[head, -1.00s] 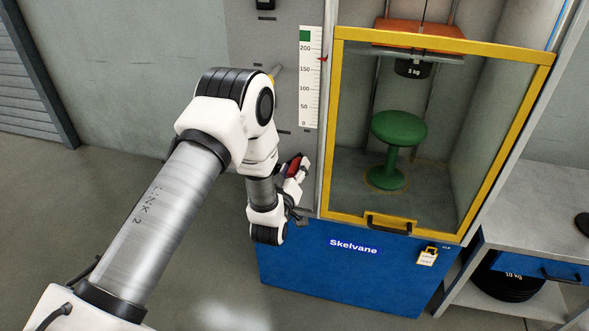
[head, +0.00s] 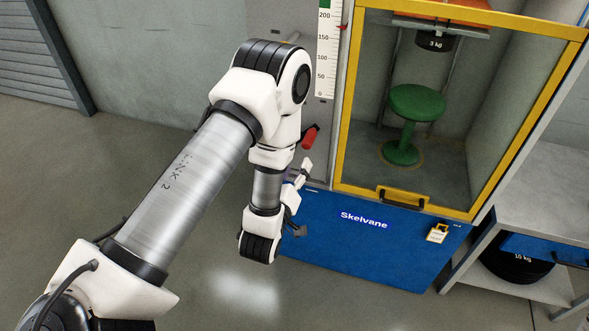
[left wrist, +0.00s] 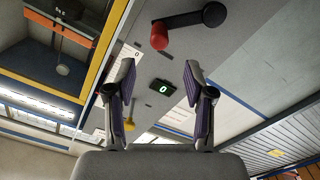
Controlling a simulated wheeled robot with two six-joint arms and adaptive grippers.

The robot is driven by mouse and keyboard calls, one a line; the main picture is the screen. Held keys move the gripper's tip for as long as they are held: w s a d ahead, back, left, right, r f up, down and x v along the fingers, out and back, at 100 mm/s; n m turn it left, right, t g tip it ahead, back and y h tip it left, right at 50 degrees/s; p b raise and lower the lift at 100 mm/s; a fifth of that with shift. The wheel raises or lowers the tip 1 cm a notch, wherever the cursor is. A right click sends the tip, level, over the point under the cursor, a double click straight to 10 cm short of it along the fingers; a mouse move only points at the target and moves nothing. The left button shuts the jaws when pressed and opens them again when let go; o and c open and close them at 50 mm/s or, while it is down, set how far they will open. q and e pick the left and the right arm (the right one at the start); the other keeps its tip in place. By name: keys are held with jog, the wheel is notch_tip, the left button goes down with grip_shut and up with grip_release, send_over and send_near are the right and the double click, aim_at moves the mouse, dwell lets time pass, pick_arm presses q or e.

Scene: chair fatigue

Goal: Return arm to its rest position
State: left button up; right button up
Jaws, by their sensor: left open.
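My left arm comes in from the left in the head view. Its left gripper (head: 298,183) hangs beside the test machine's left edge, partly hidden by my own wrist. In the left wrist view the left gripper (left wrist: 161,88) has its two fingers spread wide with nothing between them. A crank with a red knob (head: 310,136) sits on the machine's side just above the gripper in the head view. The red knob (left wrist: 159,36) and its dark arm show beyond the fingertips in the left wrist view, apart from them. My right gripper is not in view.
The yellow-framed door (head: 403,199) of the machine is shut over a green stool (head: 417,103), with a weight (head: 434,41) above it. A blue base (head: 360,247) stands below. A bench (head: 548,210) is at right. The floor at left is clear.

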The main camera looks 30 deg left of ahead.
pick_arm(q)
jog(key=s+d+f+m+g+h+p, duration=0.3)
jog(key=s+f+g, duration=0.4)
jog(key=s+f, duration=0.4)
jog(key=s+d+f+m+g, duration=0.1)
jog(key=s+f+g, duration=0.3)
jog(key=s, duration=0.4)
jog(key=s+d+f+m+g+h, duration=0.1)
jog(key=s+f+m+g, duration=0.3)
jog(key=s, duration=0.5)
jog(key=shift+d+f+m+g, duration=0.35)
jog(key=shift+f+g, duration=0.1)
jog(key=shift+g, duration=0.75)
